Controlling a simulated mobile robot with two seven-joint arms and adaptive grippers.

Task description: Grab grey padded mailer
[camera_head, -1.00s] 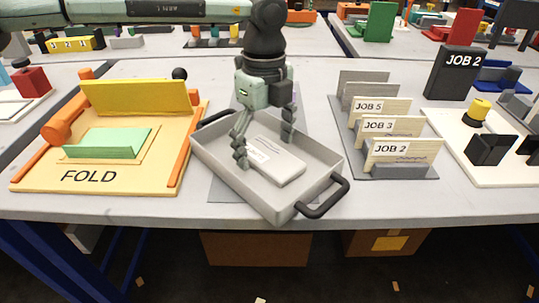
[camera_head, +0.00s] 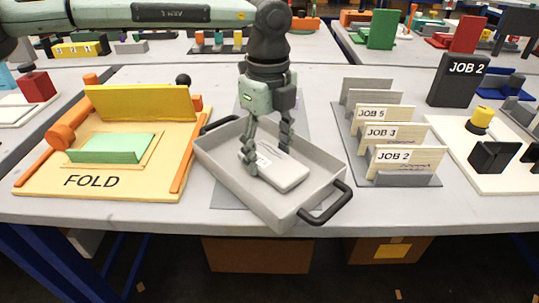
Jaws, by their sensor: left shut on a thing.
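The grey padded mailer (camera_head: 285,174) is a flat, light grey packet with a small white label at its left end. It lies inside the grey tray (camera_head: 319,194), which has black handles at two ends. My left gripper (camera_head: 268,158) points down into the tray, with its fingers closed on the mailer near its left part. The fingers cover part of the mailer and its label. I cannot tell whether the mailer is clear of the tray floor. My right gripper is not in view.
Left of the tray is a yellow-and-orange folding board (camera_head: 92,182) marked FOLD with a green piece (camera_head: 112,149). Right of it stands a rack of job cards (camera_head: 404,159) marked JOB 5, JOB 3 and JOB 2. A black JOB 2 sign (camera_head: 455,82) stands behind.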

